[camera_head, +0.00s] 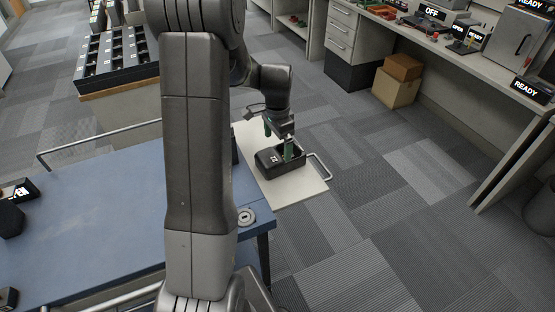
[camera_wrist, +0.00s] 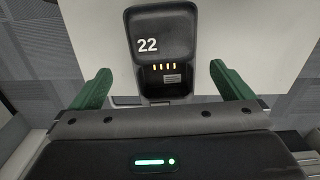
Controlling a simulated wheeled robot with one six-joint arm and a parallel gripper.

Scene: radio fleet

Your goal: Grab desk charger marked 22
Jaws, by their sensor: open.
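The desk charger marked 22 (camera_wrist: 147,47) is a black unit with an empty slot and gold contacts, seen in the wrist view. It lies on a pale board. In the head view the charger (camera_head: 267,162) sits on the white shelf at the side of the blue table. My gripper (camera_wrist: 170,85) is open, with one green finger to each side of the charger's slot end. The fingers look apart from it, with a gap on both sides. In the head view my gripper (camera_head: 282,140) is over the charger and partly hides it.
The white shelf (camera_head: 294,188) has a metal handle (camera_head: 320,166) at its outer edge. The blue table (camera_head: 100,220) is at left. A rack with dark slots (camera_head: 118,58) stands behind. A workbench (camera_head: 450,57) and cardboard boxes (camera_head: 396,88) are at right. Carpet floor between is clear.

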